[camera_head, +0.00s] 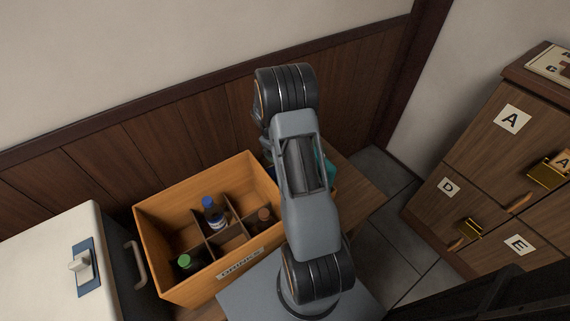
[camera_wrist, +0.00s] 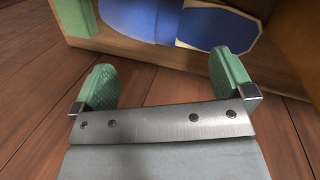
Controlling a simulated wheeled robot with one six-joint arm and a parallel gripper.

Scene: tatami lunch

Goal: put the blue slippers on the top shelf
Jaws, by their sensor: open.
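Blue slippers (camera_wrist: 218,29) show in part at the top of the wrist view. They have a smooth blue upper and a darker blue sole area with a tan rim, and are cut off by the picture's edge. They rest on a wooden board (camera_wrist: 150,51). My gripper (camera_wrist: 163,80) is open and empty, its green pads wide apart, on the near side of the board's edge and short of the slippers. In the head view my arm hides the gripper and the slippers. I cannot tell which board is the top shelf.
A green thing (camera_wrist: 75,16) stands left of the slippers, and a wooden panel (camera_wrist: 298,40) closes the right side. In the head view, an orange drinks crate (camera_head: 184,196) with bottles is left of my arm. Lettered cabinets (camera_head: 480,150) stand at right.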

